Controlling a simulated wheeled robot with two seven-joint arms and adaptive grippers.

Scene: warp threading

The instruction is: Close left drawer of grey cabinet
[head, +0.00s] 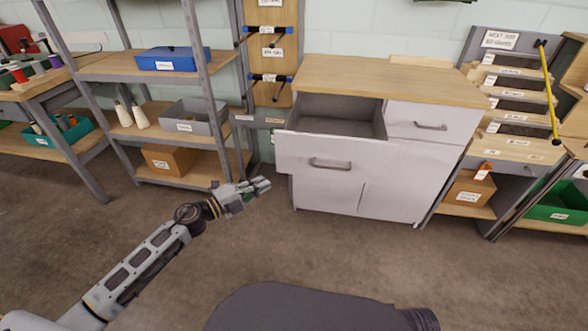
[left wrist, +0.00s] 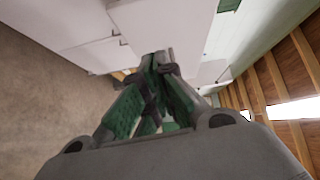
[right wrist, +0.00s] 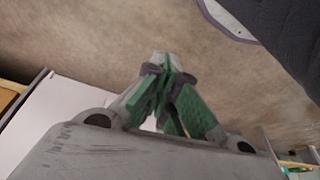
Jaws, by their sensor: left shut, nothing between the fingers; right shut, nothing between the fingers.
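The grey cabinet (head: 400,180) stands against the back wall with a wooden top. Its left drawer (head: 300,153) is pulled out, and its inside looks empty. A curved handle (head: 330,164) is on the drawer front. The right drawer (head: 432,122) is shut. My left gripper (head: 264,186) is shut and empty, a little left of and below the drawer front, apart from it in the head view. In the left wrist view, the shut left fingertips (left wrist: 158,58) point towards pale cabinet panels. My right gripper (right wrist: 160,62) is shut and empty; it shows only in the right wrist view.
A metal shelf rack (head: 205,80) with a blue bin (head: 172,59) and a brown box (head: 168,159) stands left of the cabinet. A rack with a yellow bar (head: 549,90) stands at the right. The floor (head: 330,255) before the cabinet is clear.

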